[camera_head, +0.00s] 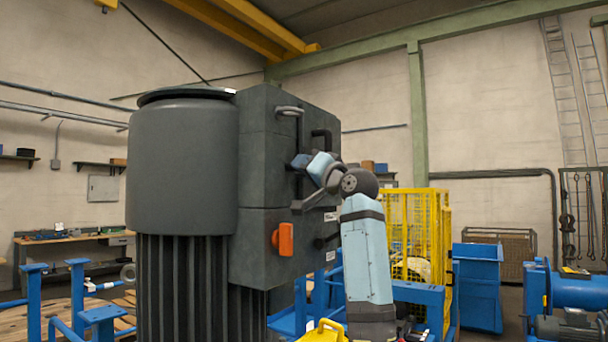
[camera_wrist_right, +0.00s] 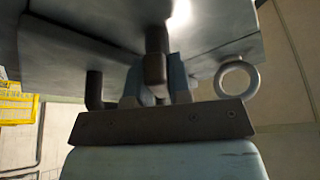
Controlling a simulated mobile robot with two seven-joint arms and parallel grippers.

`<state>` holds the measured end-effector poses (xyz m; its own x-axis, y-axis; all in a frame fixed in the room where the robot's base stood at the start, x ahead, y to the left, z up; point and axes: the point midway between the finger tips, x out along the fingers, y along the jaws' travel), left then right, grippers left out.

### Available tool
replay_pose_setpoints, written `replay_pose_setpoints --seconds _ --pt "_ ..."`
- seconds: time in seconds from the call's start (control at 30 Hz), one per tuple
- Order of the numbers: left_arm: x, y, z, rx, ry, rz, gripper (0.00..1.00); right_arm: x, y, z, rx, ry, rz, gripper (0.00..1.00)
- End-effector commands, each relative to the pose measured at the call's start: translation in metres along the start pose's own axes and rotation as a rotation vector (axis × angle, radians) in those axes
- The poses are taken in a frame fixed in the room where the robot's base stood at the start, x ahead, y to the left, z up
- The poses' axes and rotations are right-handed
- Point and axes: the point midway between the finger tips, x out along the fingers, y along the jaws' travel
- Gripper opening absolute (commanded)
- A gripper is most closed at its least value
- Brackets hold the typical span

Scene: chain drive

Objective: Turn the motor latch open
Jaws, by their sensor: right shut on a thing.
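The motor (camera_head: 185,165) is a big dark grey upright cylinder with ribs below. A dark grey box (camera_head: 262,150) is fixed on its right side. My right gripper (camera_head: 303,163) is at the right-hand face of this box. In the right wrist view my right gripper (camera_wrist_right: 157,95) is shut on a short dark handle (camera_wrist_right: 155,68), which I take to be the motor latch. The fingers and arm hide much of that handle in the head view. My left gripper is not in view.
An orange lever (camera_head: 285,240) sticks out low on the box. A metal ring (camera_head: 290,110) is near its top and shows in the right wrist view (camera_wrist_right: 237,80). A yellow cage (camera_head: 425,225) and blue bin (camera_head: 480,285) stand behind, to the right.

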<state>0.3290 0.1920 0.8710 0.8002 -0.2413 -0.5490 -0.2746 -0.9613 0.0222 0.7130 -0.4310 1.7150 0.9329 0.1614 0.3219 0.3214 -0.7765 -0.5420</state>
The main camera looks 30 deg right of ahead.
Motion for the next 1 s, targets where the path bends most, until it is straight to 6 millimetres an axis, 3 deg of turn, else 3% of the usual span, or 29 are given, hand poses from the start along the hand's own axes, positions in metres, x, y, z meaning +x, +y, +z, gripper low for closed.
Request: replay_pose_setpoints --seconds 0.5,1.0 --pt "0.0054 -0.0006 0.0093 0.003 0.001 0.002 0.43 -0.0001 0.0017 0.0006 -0.397 -0.003 -0.162 0.0" --pt "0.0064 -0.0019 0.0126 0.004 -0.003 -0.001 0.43 0.0001 0.0008 0.0005 -0.54 -0.002 -0.223 0.0"
